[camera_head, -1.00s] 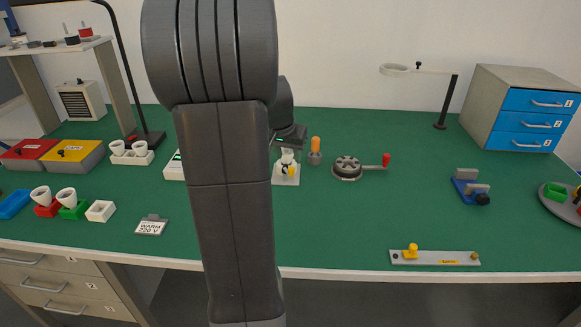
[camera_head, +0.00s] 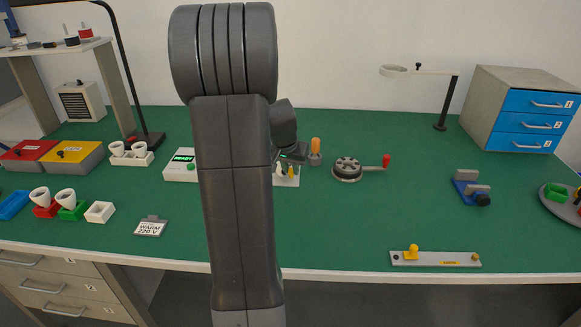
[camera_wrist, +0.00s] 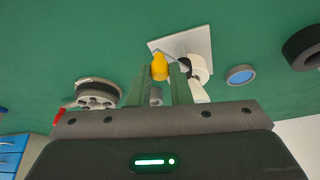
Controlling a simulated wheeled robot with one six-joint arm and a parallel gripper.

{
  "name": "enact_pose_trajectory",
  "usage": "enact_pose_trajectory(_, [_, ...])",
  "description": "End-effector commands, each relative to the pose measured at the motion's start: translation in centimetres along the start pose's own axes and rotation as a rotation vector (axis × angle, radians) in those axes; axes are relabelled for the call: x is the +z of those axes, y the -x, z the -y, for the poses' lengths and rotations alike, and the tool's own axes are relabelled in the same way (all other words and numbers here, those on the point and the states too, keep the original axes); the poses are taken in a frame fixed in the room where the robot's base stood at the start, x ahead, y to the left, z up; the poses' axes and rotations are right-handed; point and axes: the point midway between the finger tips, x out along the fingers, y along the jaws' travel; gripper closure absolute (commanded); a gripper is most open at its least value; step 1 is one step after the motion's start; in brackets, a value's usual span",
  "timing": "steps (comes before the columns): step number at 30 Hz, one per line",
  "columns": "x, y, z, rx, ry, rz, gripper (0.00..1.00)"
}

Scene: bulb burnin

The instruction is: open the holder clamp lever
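The holder is a white plate (camera_head: 284,182) with a white socket, partly hidden behind my arm and gripper in the head view. Its yellow clamp lever (camera_head: 291,173) stands at the plate's near right. In the wrist view the plate (camera_wrist: 205,40) is tilted in the picture, with the white socket (camera_wrist: 198,68) right of the yellow lever tip (camera_wrist: 159,66). My gripper (camera_wrist: 160,72) is over the holder, its two fingers apart on either side of the lever tip. I see no clear grip on it; contact with the fingers is hard to tell.
An orange-topped post (camera_head: 315,150) stands close right of my gripper. A grey rotary fixture with a red-knobbed crank (camera_head: 347,167) is farther right. A box with a lit READY display (camera_head: 181,170) is left of my arm.

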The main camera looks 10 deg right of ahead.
Motion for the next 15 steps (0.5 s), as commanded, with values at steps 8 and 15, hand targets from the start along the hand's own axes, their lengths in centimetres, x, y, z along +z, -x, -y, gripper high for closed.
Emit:
enact_pose_trajectory(8, [-0.07,0.07,-0.09,-0.007,0.017,0.001,1.00])
enact_pose_trajectory(15, [-0.45,0.08,-0.48,-0.045,0.107,0.002,1.00])
